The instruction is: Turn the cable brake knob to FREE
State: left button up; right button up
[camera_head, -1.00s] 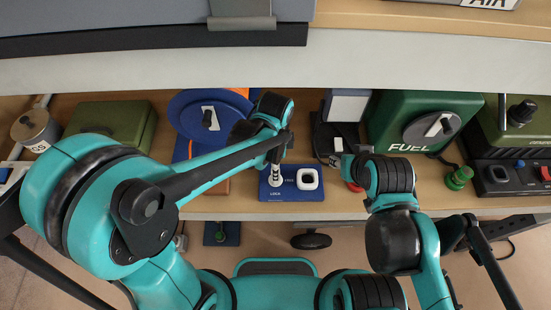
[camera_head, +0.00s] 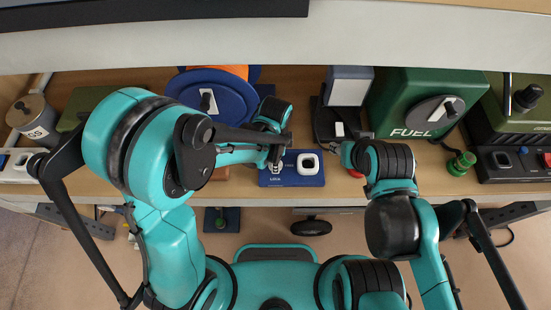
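A small blue panel (camera_head: 312,181) lies at the shelf's front edge. Its lettering under my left gripper appears to read LOCK.
A green FUEL box (camera_head: 395,100) with a round dial stands at the right, with a green knob (camera_head: 461,163) in front. A grey-topped black device (camera_head: 347,88) stands behind my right gripper. A grey canister (camera_head: 30,115) is far left. An overhead ledge (camera_head: 150,50) crosses the top.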

pick_arm(q)
jog(key=shift+c, duration=0.5)
jog(key=n+b, duration=0.2)
jog(key=n, duration=0.2)
jog(key=shift+f, duration=0.1)
jog(key=n+b, duration=0.1)
jog(key=n, duration=0.3)
jog(key=shift+n+b, duration=0.3)
jog(key=n+b, duration=0.1)
jog(key=n, duration=0.3)
jog(key=n+b, duration=0.1)
jog(key=n, duration=0.4)
jog(key=shift+n, duration=0.3)
jog(key=o, duration=1.2)
jog(key=shift+c, duration=0.2)
